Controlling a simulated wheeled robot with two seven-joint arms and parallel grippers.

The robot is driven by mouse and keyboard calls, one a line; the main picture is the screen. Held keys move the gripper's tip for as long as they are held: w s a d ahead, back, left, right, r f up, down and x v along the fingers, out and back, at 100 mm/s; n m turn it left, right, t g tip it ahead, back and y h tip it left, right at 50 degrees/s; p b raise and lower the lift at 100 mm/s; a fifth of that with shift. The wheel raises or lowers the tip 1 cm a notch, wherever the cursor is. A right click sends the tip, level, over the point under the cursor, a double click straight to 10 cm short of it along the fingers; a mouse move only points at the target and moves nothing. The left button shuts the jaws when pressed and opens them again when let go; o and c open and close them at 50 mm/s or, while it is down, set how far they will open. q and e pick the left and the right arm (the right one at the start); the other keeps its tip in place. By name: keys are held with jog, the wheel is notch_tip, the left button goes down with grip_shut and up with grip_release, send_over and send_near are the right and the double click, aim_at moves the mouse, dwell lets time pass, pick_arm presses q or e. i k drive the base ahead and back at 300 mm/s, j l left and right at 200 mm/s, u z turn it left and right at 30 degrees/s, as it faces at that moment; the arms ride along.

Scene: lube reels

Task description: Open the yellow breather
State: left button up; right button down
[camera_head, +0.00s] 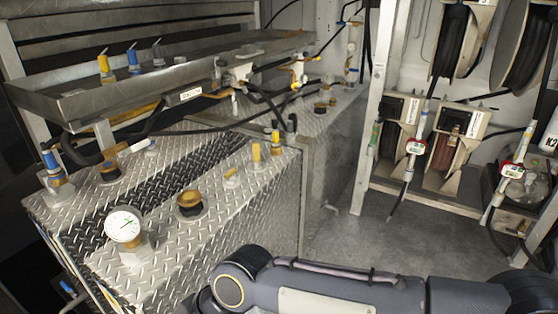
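Several small yellow fittings show, and I cannot tell which one is the yellow breather. A yellow cap (257,152) stands upright on the diamond-plate tank top (150,218). A second yellow-topped fitting (276,138) stands just behind it, near the tank's back right edge. Another yellow fitting (104,66) stands on the raised metal tray at upper left. Neither gripper is in view. Part of my own arm crosses the bottom of the picture, in front of and to the right of the tank, apart from these fittings.
A white dial gauge (123,226) and a brown-gold cap (190,202) stand on the tank top. A blue-topped fitting (52,165) is at its left. Black hoses (266,108) run behind. Hose reels (452,40) hang at right. The grey floor (390,235) right of the tank is clear.

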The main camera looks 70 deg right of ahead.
aim_at(231, 176)
jog(key=k+l, duration=0.1)
jog(key=l, duration=0.25)
jog(key=k+l, duration=0.15)
jog(key=l, duration=0.2)
jog(key=k+l, duration=0.1)
jog(key=l, duration=0.25)
jog(key=k+l, duration=0.1)
jog(key=l, duration=0.3)
